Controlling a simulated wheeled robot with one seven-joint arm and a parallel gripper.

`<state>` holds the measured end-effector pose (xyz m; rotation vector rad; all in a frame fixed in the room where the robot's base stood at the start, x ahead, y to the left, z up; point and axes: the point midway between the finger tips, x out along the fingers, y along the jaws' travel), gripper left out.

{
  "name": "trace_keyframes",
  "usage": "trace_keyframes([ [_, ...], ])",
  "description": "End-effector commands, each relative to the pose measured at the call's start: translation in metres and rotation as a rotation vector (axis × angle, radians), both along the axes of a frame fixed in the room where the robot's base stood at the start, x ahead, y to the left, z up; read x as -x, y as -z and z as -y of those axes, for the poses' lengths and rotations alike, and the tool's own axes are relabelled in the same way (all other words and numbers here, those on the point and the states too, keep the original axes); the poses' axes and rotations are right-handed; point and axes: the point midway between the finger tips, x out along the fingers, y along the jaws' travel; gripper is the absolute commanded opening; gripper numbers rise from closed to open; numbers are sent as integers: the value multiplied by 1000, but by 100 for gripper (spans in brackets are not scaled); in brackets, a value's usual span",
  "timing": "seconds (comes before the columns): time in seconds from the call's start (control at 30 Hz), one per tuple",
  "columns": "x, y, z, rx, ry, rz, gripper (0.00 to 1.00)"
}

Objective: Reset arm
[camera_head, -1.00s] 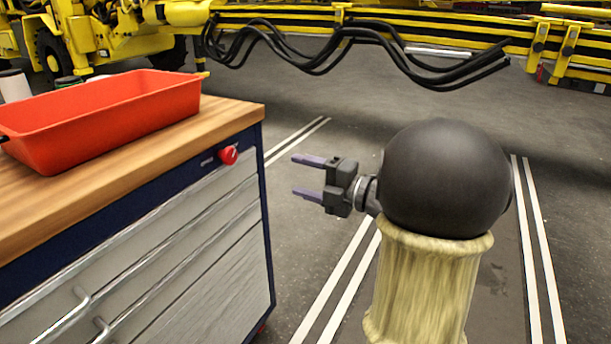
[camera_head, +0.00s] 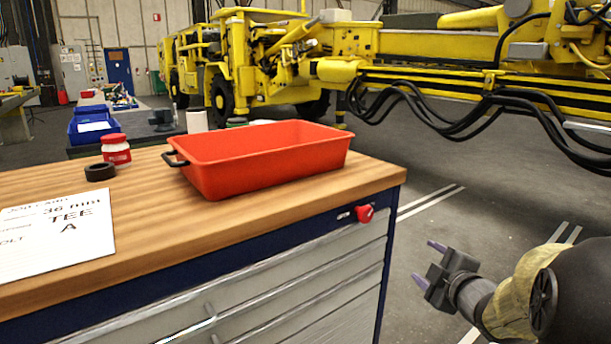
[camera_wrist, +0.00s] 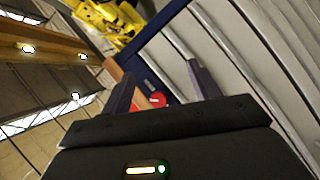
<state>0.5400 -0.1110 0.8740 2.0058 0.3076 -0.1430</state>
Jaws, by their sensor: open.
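My gripper (camera_head: 428,264) is at the lower right of the head view, to the right of the workbench and apart from it. Its two purple-grey fingers are spread, with nothing between them. In the wrist view my gripper (camera_wrist: 160,85) is also open, and the bench's drawer fronts and red knob show beyond the fingers. My arm bends in from the right edge of the head view.
The workbench (camera_head: 300,215) carries a red tray (camera_head: 262,168), a paper card (camera_head: 55,235), a black ring (camera_head: 100,171) and a red-capped jar (camera_head: 116,150). A yellow machine (camera_head: 430,45) with black hoses (camera_head: 440,110) stands behind. Floor right of the bench is clear.

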Motion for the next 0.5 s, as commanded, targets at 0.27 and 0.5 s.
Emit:
trace_keyframes([
  [0.27,33,71,-21,-317,352,-356,61],
  [0.5,98,129,-58,-554,643,-687,61],
])
